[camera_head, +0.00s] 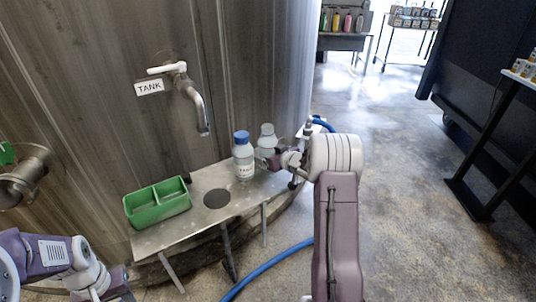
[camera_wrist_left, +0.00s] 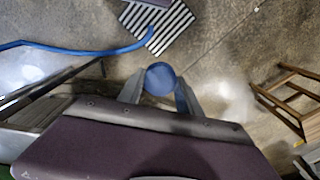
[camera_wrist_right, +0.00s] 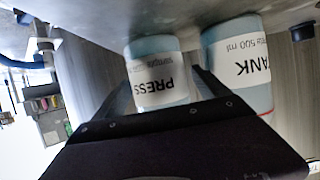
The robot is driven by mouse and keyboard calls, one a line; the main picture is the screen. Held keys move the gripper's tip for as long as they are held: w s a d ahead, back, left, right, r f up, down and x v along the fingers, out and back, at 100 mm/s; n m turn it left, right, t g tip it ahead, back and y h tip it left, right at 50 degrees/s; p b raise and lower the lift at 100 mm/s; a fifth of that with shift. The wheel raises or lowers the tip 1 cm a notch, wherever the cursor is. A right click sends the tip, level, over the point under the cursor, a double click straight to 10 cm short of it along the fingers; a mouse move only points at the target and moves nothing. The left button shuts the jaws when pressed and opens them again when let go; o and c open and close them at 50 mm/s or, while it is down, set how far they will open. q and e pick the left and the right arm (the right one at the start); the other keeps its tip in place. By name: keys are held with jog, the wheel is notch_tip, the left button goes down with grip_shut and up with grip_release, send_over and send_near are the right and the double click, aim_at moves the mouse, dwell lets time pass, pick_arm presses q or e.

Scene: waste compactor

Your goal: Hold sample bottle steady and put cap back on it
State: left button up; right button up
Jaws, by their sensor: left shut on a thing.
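Two sample bottles stand upright on the metal shelf. The nearer one (camera_head: 243,160) has a blue cap on; its TANK label (camera_wrist_right: 238,70) shows in the right wrist view. The bottle behind it to the right (camera_head: 266,134) shows no blue cap; its PRESS label (camera_wrist_right: 160,85) is in the right wrist view. My right gripper (camera_wrist_right: 164,80) is open, its fingers on either side of the PRESS bottle. My left gripper (camera_wrist_left: 161,88) is shut on a round blue cap (camera_wrist_left: 161,78), above the floor and away from the bottles. In the head view its fingers are cut off.
The shelf (camera_head: 225,182) also holds a green two-compartment tray (camera_head: 157,203) and has a dark round patch (camera_head: 217,198). A tap (camera_head: 195,98) juts from the tank wall above it. A blue hose (camera_head: 265,270) lies on the floor in front.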

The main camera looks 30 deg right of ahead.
pick_arm(q)
jog(key=shift+r, duration=0.1)
pick_arm(e)
jog(key=shift+r, duration=0.25)
pick_arm(q)
notch_tip(320, 180, up, 3)
jog(key=p, duration=0.3)
pick_arm(e)
jog(key=v, duration=1.2)
jog(key=shift+f, duration=0.2)
jog(key=a+f+g, duration=0.1)
jog(key=s+a+f+g+h, duration=0.1)
jog(key=a, duration=0.1)
jog(key=s+a+f+m+g+h, duration=0.1)
jog(key=a, duration=0.1)
jog(key=shift+a+f, duration=0.1)
jog(key=shift+f, duration=0.15)
jog(key=s+a+f+g, duration=0.2)
jog(key=s+a+g, duration=0.2)
jog(key=s+a, duration=0.3)
jog(key=s+a+f+g+y, duration=0.1)
jog(key=s+a+f+g, duration=0.2)
jog(key=s, duration=1)
jog(key=a+g, duration=0.2)
jog(key=a, duration=0.3)
jog(key=shift+a+f, duration=0.2)
jog(key=shift+a, duration=0.05)
